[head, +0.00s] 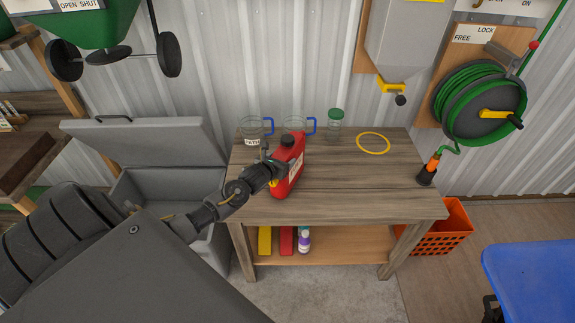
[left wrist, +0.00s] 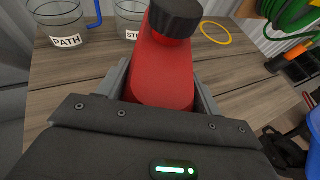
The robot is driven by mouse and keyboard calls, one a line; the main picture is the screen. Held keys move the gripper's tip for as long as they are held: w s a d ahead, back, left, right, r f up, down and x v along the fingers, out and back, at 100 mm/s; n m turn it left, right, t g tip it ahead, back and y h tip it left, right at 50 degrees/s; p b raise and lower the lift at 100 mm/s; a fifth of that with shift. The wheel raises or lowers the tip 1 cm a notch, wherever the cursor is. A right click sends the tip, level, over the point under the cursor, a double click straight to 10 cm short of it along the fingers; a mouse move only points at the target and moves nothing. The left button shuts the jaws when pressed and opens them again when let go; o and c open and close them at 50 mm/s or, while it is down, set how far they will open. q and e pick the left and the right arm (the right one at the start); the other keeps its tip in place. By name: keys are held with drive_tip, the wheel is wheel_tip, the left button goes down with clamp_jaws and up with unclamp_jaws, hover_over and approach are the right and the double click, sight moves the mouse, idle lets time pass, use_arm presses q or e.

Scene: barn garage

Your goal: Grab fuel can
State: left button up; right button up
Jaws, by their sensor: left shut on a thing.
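The red fuel can (head: 289,163) with a black cap stands on the wooden workbench (head: 340,195), near its left side. My left gripper (head: 276,166) reaches it from the left and is shut on it. In the left wrist view the red can (left wrist: 165,65) sits between the two jaws (left wrist: 160,88), with its black cap close to the camera. The can looks upright; whether its base touches the bench is hard to tell. My right gripper is not in view.
Two clear jugs (head: 252,130) with blue handles, a green-lidded jar (head: 335,124) and a yellow ring (head: 373,143) are on the bench. An open grey bin (head: 150,150) stands left, an orange crate (head: 440,228) right. The bench's front right is clear.

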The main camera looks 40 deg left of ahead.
use_arm(q)
drive_tip(key=c, duration=0.3)
drive_tip(key=shift+r, duration=0.15)
